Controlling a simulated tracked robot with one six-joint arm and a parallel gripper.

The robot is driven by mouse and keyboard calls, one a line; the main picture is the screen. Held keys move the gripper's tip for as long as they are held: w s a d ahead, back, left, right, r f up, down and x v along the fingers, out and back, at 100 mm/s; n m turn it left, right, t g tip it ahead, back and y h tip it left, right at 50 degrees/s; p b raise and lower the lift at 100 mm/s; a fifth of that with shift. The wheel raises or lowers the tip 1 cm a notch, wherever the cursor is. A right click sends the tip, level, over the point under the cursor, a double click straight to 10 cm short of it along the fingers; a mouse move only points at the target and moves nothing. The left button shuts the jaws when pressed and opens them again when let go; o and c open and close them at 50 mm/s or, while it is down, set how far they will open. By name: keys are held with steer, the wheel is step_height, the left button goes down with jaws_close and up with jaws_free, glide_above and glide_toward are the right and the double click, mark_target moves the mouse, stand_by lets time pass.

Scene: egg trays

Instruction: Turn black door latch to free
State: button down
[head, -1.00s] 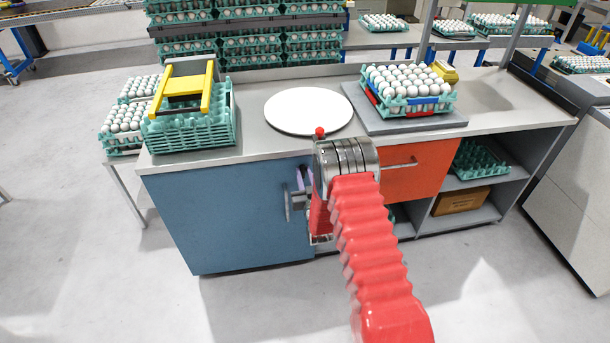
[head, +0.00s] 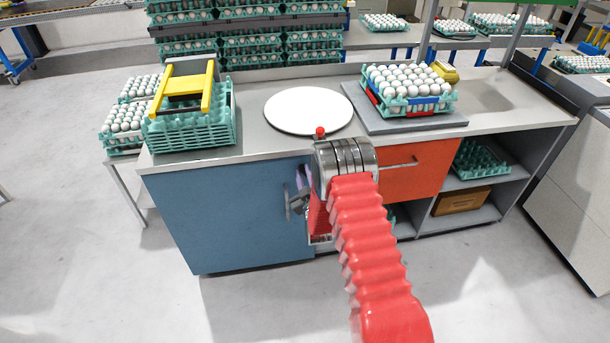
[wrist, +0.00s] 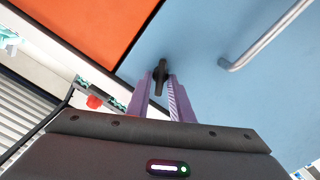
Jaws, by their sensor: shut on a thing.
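The black door latch (wrist: 161,74) sits on the blue door (wrist: 215,40), close to the edge that borders the orange drawer front. In the wrist view its bar stands about upright in the picture. My gripper (wrist: 160,92) has its purple fingers on both sides of the latch and is shut on it. In the head view my gripper (head: 303,181) is at the upper right of the blue door (head: 230,215). My arm's silver and red links hide much of it there, and I cannot make out the latch in that view.
A grey bar handle (wrist: 265,38) stands out from the blue door beside the latch. The orange drawer (head: 415,168) is to the right. On the counter are a white round plate (head: 308,110), a green crate stack (head: 190,130) and an egg tray (head: 408,98). The floor in front is clear.

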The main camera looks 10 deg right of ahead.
steer(key=n, duration=1.2)
steer(key=shift+a+f, duration=0.35)
steer(key=shift+a, duration=0.1)
steer(key=c, duration=1.8)
jaws_free()
steer(key=shift+c, duration=0.2)
steer(key=s, duration=1.3)
steer(key=shift+s, duration=0.4)
